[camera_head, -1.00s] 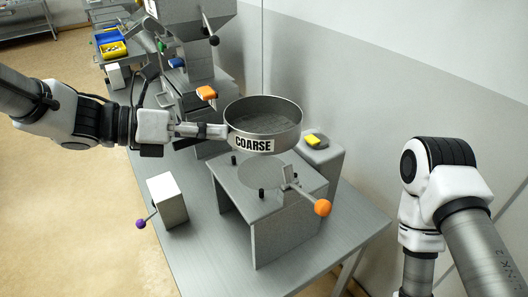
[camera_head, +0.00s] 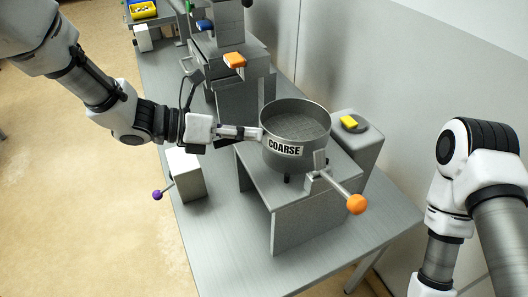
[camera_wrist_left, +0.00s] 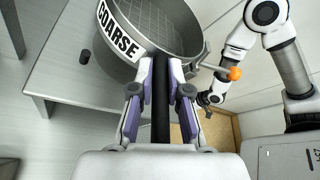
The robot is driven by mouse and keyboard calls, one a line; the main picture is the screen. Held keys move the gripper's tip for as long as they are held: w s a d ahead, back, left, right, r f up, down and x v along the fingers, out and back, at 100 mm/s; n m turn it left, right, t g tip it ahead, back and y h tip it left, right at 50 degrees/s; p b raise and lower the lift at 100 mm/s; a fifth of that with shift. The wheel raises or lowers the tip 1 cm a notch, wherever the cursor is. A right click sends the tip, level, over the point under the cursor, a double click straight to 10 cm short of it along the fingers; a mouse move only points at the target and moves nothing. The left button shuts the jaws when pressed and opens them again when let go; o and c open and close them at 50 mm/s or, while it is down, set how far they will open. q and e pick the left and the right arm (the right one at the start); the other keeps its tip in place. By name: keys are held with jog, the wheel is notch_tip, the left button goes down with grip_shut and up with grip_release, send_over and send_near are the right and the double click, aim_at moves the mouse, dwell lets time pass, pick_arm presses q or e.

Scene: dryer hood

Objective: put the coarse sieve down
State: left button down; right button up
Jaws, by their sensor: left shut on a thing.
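The coarse sieve (camera_head: 295,132) is a round grey metal pan with a mesh floor and a "COARSE" label. It is level over the grey stand (camera_head: 300,215); I cannot tell whether it touches the stand. My left gripper (camera_head: 258,133) is shut on the sieve's handle at its left side. In the left wrist view the sieve (camera_wrist_left: 160,22) extends ahead of the gripper (camera_wrist_left: 162,68), with the dark handle between the fingers. A dark peg (camera_head: 287,178) shows under the sieve. My right arm is at the right; its end (camera_wrist_left: 208,98) is small in the left wrist view.
An orange-knobbed lever (camera_head: 356,204) sticks out at the stand's front right. A grey block (camera_head: 355,145) with a yellow piece (camera_head: 349,121) is behind it. A box with a purple-knobbed lever (camera_head: 157,195) stands left. The table's near part (camera_head: 335,262) is bare.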

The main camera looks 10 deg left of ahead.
aim_at(249, 167)
pick_arm(q)
notch_tip(249, 167, down, 5)
jog(key=shift+s+f, duration=0.1)
jog(key=shift+s, duration=0.05)
jog(key=shift+f, duration=0.2)
jog(key=c, duration=1.1)
grip_release()
jog(key=shift+c, duration=0.2)
jog(key=p+v, duration=0.1)
jog(key=v, duration=1.1)
